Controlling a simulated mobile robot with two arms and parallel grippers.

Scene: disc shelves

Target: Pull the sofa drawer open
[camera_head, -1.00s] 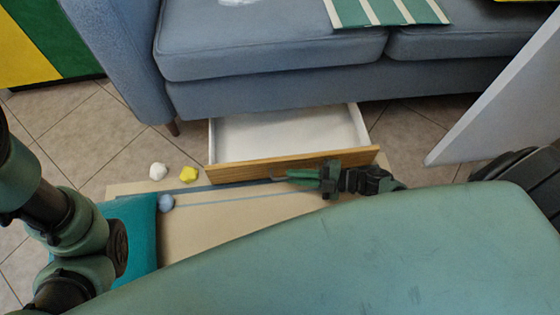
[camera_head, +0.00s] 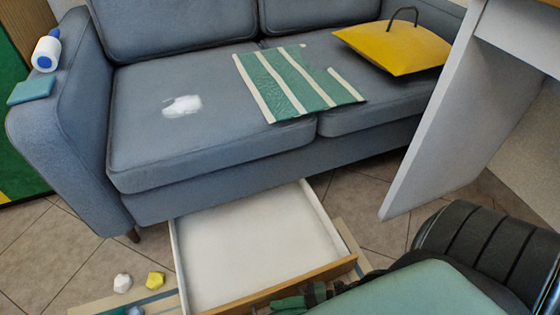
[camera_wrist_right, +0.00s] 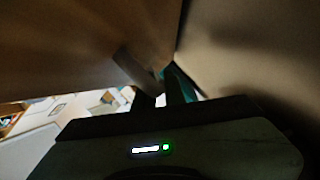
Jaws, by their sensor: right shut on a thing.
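The sofa drawer (camera_head: 262,238) is a white tray with a wooden front (camera_head: 285,287), pulled well out from under the blue-grey sofa (camera_head: 200,130). It looks empty. My right gripper (camera_head: 300,298) is low in the head view, against the outer side of the wooden front and partly cut off by the frame. In the right wrist view my right gripper (camera_wrist_right: 160,92) is shut on the drawer handle (camera_wrist_right: 134,72), close to the dark drawer front. The exact grip is dim. My left gripper is out of view.
A white rock (camera_head: 122,283) and a yellow one (camera_head: 156,280) lie on the floor left of the drawer. A white panel (camera_head: 440,120) stands at right. The sofa seat holds a striped green cloth (camera_head: 300,82) and a yellow bag (camera_head: 393,48).

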